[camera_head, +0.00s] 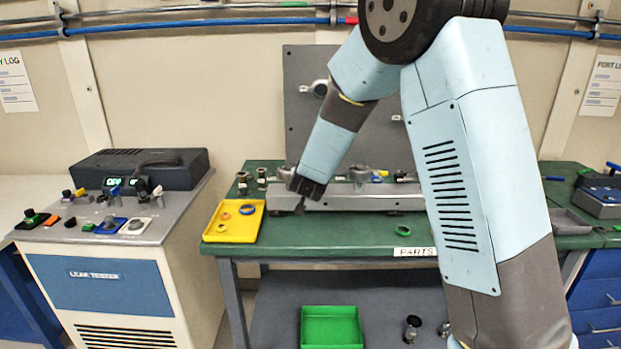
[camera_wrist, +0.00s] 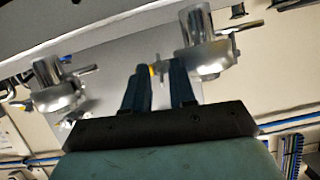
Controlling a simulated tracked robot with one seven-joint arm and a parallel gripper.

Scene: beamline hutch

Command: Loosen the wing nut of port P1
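My gripper (camera_head: 301,198) points down at the left end of the grey metal manifold (camera_head: 345,197) on the green bench. In the wrist view its two dark fingers (camera_wrist: 160,72) stand apart. A small grey piece with a yellow spot (camera_wrist: 157,68) shows between the fingertips; I cannot tell whether it is a wing nut, and no grip on it shows. Two metal clamped ports flank the fingers in the wrist view, a left one (camera_wrist: 58,90) and a right one (camera_wrist: 207,50), each with a protruding rod. No P1 label is readable, so I cannot tell which is P1.
A yellow tray (camera_head: 216,234) with orange and blue rings lies left of the manifold. A grey upright panel (camera_head: 300,110) stands behind. The leak tester (camera_head: 110,285) is at left, a green bin (camera_head: 331,340) below. My arm hides the right part.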

